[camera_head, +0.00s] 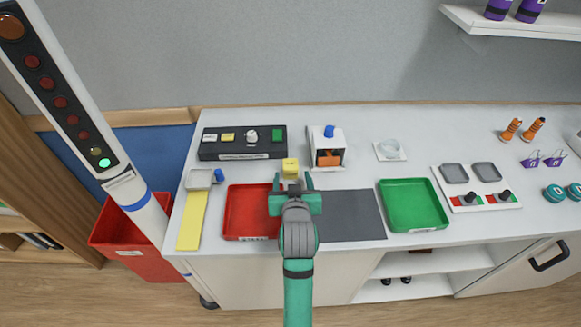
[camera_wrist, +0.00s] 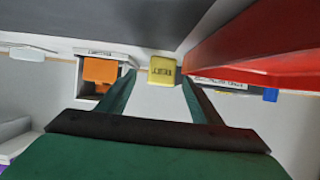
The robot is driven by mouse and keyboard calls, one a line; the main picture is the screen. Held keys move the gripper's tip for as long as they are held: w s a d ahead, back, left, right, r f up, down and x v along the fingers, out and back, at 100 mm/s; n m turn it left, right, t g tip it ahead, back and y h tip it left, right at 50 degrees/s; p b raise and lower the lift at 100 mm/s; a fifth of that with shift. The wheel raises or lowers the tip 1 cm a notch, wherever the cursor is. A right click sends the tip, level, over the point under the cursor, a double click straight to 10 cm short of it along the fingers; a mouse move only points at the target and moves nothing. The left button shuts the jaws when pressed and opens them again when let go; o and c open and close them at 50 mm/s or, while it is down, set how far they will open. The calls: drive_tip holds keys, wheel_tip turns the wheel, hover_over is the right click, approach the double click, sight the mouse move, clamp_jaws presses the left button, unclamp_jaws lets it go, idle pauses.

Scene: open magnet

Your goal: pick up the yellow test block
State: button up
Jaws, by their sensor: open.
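The yellow test block (camera_head: 290,167) is a small cube with a dark label, standing on the white counter just behind the red tray and the grey mat. My gripper (camera_head: 292,182) is open and points at the block from the front, with its fingertips short of it in the head view. In the wrist view the block (camera_wrist: 162,72) shows between the two green fingers (camera_wrist: 158,78), near their tips. Nothing is between the fingers that I can see as held.
The red tray (camera_head: 240,222) lies to the left and the dark grey mat (camera_head: 358,215) to the right. A white box with an orange front (camera_head: 327,148) stands right of the block; a black panel (camera_head: 225,150) stands behind left. A green tray (camera_head: 413,206) is farther right.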

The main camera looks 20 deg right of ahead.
sight(291, 171)
drive_tip(key=shift+a+r+x, duration=0.1)
drive_tip(key=shift+x, duration=1.55)
drive_tip(key=shift+a+r+x, duration=0.1)
drive_tip(key=shift+x, duration=1.55)
drive_tip(key=shift+w, duration=0.15)
drive_tip(key=shift+c, duration=0.3)
drive_tip(key=shift+d, duration=0.15)
drive_tip(key=c, duration=1.1)
drive_tip(key=shift+c, duration=0.3)
drive_tip(key=shift+r, duration=0.1)
